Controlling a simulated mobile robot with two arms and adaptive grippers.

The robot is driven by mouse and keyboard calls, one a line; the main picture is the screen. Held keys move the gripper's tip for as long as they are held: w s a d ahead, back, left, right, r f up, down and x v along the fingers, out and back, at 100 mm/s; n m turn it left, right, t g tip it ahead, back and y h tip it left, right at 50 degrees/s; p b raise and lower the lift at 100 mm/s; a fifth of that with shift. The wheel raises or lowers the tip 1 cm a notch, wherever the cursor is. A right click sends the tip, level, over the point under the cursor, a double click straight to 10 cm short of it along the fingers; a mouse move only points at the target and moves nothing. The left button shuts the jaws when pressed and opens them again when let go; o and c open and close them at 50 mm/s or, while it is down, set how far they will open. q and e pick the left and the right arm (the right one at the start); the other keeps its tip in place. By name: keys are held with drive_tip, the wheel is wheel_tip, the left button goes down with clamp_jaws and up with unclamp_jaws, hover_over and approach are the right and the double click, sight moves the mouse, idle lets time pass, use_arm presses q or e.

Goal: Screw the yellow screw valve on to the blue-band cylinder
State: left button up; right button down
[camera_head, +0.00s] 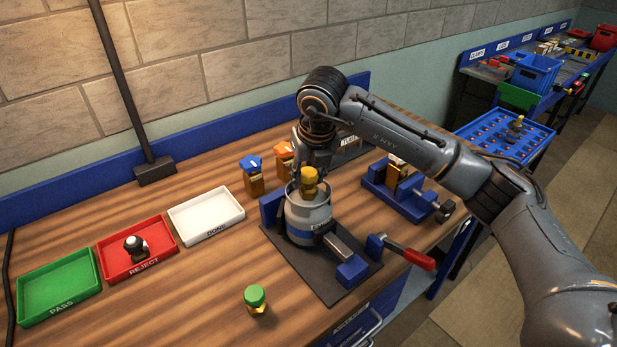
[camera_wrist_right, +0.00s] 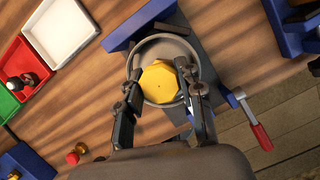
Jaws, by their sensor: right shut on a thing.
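The blue-band cylinder (camera_head: 308,215) is grey and stands upright in a blue clamp on a dark base plate. The yellow screw valve (camera_head: 309,181) sits upright at the cylinder's top, inside its collar. In the right wrist view the valve (camera_wrist_right: 160,83) shows from above as a yellow faceted cap within the cylinder's round collar (camera_wrist_right: 196,60). My right gripper (camera_head: 309,172) is over the cylinder, its fingers on either side of the valve, shut on it. The wrist view shows both fingertips (camera_wrist_right: 164,88) reaching into the collar. Whether the threads are engaged is hidden. My left gripper is not in view.
A green-capped valve (camera_head: 256,297) stands on the bench in front. Green pass (camera_head: 59,284), red reject (camera_head: 106,254) and white (camera_head: 183,226) trays lie left; the reject tray holds a dark-and-white valve. The clamp's red handle (camera_head: 418,259) sticks out right, near a second blue vise (camera_head: 418,205).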

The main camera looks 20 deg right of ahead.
drive_tip(key=m+h, duration=0.1)
drive_tip(key=m, duration=0.3)
drive_tip(key=shift+f+b, duration=0.1)
drive_tip(key=shift+b, duration=0.3)
drive_tip(key=m, duration=0.2)
drive_tip(key=m+g+h, duration=0.1)
drive_tip(key=m, duration=0.2)
drive_tip(key=shift+h+b, duration=0.3)
drive_tip(key=c, duration=0.8)
unclamp_jaws()
drive_tip(key=shift+r, duration=0.2)
